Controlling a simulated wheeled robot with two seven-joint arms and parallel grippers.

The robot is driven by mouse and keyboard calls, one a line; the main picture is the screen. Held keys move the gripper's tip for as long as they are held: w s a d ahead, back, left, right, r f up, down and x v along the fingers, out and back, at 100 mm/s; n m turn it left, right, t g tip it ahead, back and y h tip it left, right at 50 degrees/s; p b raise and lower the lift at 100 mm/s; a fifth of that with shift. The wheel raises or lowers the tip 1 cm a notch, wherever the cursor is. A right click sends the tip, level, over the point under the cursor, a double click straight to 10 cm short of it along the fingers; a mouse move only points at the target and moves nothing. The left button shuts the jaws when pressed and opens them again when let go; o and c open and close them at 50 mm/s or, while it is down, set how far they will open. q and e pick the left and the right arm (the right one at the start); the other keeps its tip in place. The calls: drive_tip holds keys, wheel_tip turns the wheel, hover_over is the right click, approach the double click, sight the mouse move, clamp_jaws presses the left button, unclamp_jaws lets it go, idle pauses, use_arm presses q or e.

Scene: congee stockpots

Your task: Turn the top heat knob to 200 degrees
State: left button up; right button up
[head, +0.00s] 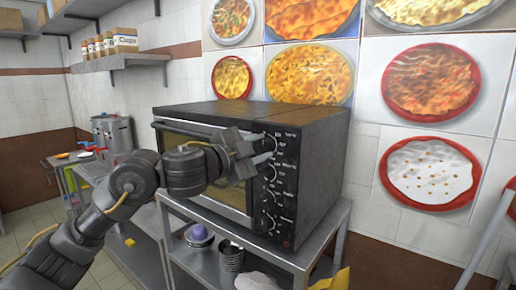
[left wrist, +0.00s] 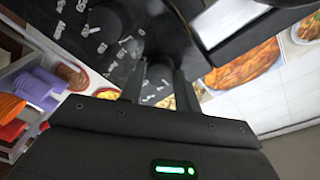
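A dark countertop oven (head: 270,118) stands on a metal stand, with a column of heat knobs and white markings on its right-hand front panel (head: 283,190). My left gripper (head: 268,148) is at the upper part of this panel, its two fingers apart, one above the other. It covers most of the top heat knob in the head view. In the left wrist view a dark round knob (left wrist: 159,74) lies between the fingertips of the left gripper (left wrist: 160,82); firm contact cannot be told. Another knob (left wrist: 105,18) shows beyond. My right gripper is not in view.
The oven's glass door (head: 205,150) is beside my left arm. The metal stand (head: 325,235) holds bowls and dark cups (head: 231,257) below. A large pot (head: 112,131) stands at the back left. Food pictures (head: 432,82) cover the wall behind.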

use_arm(q)
drive_tip(key=c, duration=0.5)
drive_tip(key=shift+o, duration=0.2)
drive_tip(key=shift+m, duration=0.3)
drive_tip(key=m+b, duration=0.3)
drive_tip(key=m, duration=0.2)
drive_tip(key=shift+y, duration=0.3)
drive_tip(key=m+b, duration=0.3)
drive_tip(key=m, duration=0.2)
drive_tip(key=shift+d+f+y, duration=0.1)
drive_tip(key=shift+y, duration=0.3)
drive_tip(key=m+b, duration=0.4)
drive_tip(key=m, duration=0.2)
drive_tip(key=shift+s+y, duration=0.1)
drive_tip(key=shift+y, duration=0.3)
drive_tip(key=m+b, duration=0.2)
drive_tip(key=m, duration=0.1)
drive_tip(key=shift+t, duration=0.3)
drive_tip(key=shift+m+y+b, duration=0.3)
drive_tip(key=shift+m+b, duration=0.25)
drive_tip(key=shift+m, duration=0.65)
